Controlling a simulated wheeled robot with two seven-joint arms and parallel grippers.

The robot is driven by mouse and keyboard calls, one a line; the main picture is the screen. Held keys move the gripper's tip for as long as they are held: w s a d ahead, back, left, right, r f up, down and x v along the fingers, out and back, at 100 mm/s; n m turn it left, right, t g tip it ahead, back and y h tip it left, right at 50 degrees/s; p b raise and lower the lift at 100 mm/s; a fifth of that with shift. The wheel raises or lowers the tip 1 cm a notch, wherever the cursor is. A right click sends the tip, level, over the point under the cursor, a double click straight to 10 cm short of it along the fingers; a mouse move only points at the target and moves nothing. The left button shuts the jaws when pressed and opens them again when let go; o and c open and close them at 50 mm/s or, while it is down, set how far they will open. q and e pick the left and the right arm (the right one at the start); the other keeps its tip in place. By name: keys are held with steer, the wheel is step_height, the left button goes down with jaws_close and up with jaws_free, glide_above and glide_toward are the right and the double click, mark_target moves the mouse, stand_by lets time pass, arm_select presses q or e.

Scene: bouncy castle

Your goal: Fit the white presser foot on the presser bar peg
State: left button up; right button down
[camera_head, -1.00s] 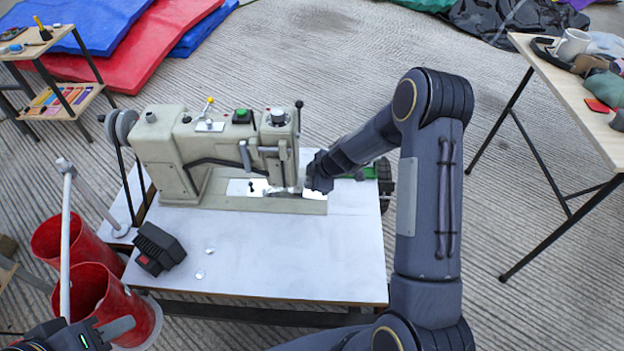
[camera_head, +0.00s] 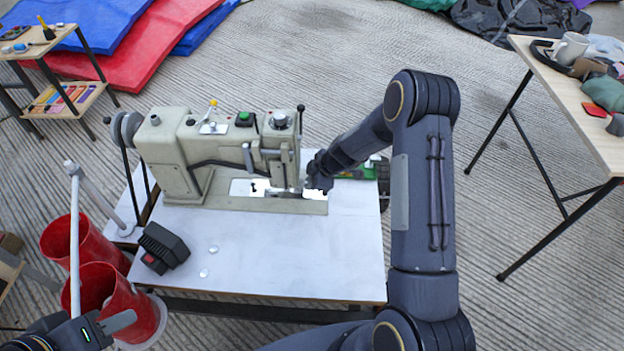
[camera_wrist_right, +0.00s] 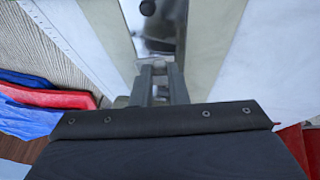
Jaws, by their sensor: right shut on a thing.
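The cream sewing machine (camera_head: 185,150) stands on the white table. Its presser bar (camera_head: 284,165) hangs below the head at the right end, over the bed; the peg at its tip is too small to make out. My right gripper (camera_head: 310,182) is low beside the bar, on its right. In the right wrist view its fingers (camera_wrist_right: 158,78) are shut on a small pale piece (camera_wrist_right: 155,62), which looks like the white presser foot, close to grey metal machine parts (camera_wrist_right: 160,45). Whether foot and peg touch cannot be told. My left gripper (camera_head: 112,324) is at the lower left, partly cut off.
A black block (camera_head: 163,246) and small clear discs (camera_head: 213,249) lie on the white table (camera_head: 290,260), whose front is otherwise clear. Red buckets (camera_head: 100,290) stand at the left. A green object (camera_head: 355,172) lies behind my right wrist. A side table (camera_head: 570,95) stands at the right.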

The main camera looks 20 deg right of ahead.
steer(key=shift+w+a+r+g+y+p, duration=0.15)
steer(key=shift+w+a+g+y+p, duration=0.2)
steer(key=shift+p, duration=0.4)
steer(key=shift+s+d, duration=0.1)
steer(key=shift+d+r+g+p, duration=0.1)
steer(key=shift+g+p, duration=0.25)
steer(key=shift+p, duration=0.05)
steer(key=shift+d+g+y, duration=0.2)
steer(key=shift+g+y, duration=0.1)
steer(key=shift+y, duration=0.05)
steer(key=shift+s+d+b, duration=0.1)
steer(key=shift+d+b, duration=0.3)
steer(key=shift+f+b, duration=0.2)
steer(key=shift+b, duration=0.2)
steer(key=shift+w+a+r+b, duration=0.1)
steer(key=shift+w+a+b, duration=0.25)
steer(key=shift+a, duration=0.45)
stand_by(0.8)
steer(key=shift+b, duration=0.45)
